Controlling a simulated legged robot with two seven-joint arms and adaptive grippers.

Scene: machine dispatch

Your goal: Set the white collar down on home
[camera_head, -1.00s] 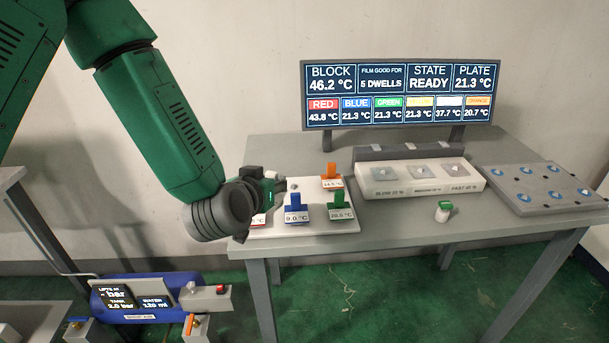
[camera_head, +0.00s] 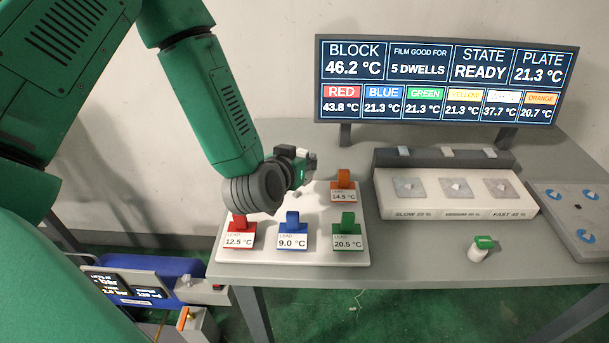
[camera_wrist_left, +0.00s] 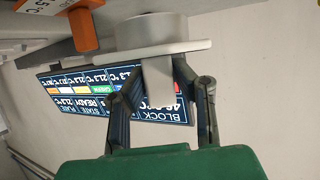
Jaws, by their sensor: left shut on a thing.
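The white collar (camera_wrist_left: 158,32) shows in the left wrist view as a white round piece on a flat plate with a narrow tab. My left gripper (camera_wrist_left: 160,88) is shut on that tab. In the head view, my left gripper (camera_head: 303,166) is over the back left part of a white board (camera_head: 345,255); the collar is mostly hidden by it there. No spot is labelled home in readable text. Red (camera_head: 239,233), blue (camera_head: 292,232), green (camera_head: 347,233) and orange (camera_head: 343,185) tabbed pieces with temperature labels stand on the board. My right gripper is out of view.
A white block with slow, medium and fast pads (camera_head: 455,202) stands right of the board. A small green-capped jar (camera_head: 482,247) stands in front of it. A grey plate with blue marks (camera_head: 575,215) is far right. A screen (camera_head: 445,80) stands behind.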

